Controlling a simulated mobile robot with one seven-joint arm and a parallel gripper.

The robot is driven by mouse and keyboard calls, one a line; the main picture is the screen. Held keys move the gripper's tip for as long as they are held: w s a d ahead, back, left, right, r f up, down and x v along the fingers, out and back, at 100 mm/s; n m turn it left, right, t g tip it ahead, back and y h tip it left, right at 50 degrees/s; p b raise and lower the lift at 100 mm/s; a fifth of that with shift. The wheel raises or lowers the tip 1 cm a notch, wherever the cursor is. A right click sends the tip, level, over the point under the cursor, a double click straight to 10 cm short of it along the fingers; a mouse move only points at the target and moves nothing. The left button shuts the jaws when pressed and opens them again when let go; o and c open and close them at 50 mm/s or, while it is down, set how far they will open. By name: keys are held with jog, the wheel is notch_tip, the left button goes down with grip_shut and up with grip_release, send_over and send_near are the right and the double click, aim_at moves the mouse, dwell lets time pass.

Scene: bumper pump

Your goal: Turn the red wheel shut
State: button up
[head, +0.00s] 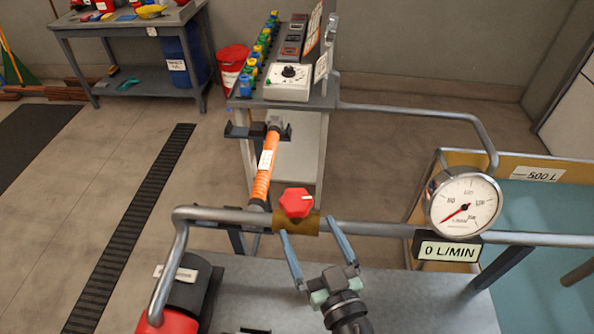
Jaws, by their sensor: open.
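The red wheel (296,202) is a small faceted knob on a brass valve body (297,224) in the grey horizontal pipe (370,229). My gripper (308,233) comes up from the lower right with its two blue-grey fingers spread.
A tank (550,215) marked 500 L is at right. A red and black machine (185,295) stands at lower left. Floor at left is open.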

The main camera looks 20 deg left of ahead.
aim_at(291, 188)
jog(key=b+x, duration=0.1)
jog(key=x, duration=1.1)
jog(key=shift+r, duration=0.1)
jog(key=shift+c, duration=0.3)
jog(key=c, duration=1.2)
jog(key=shift+o, duration=0.2)
jog(key=shift+r+p, duration=0.1)
jog(key=shift+p, duration=0.25)
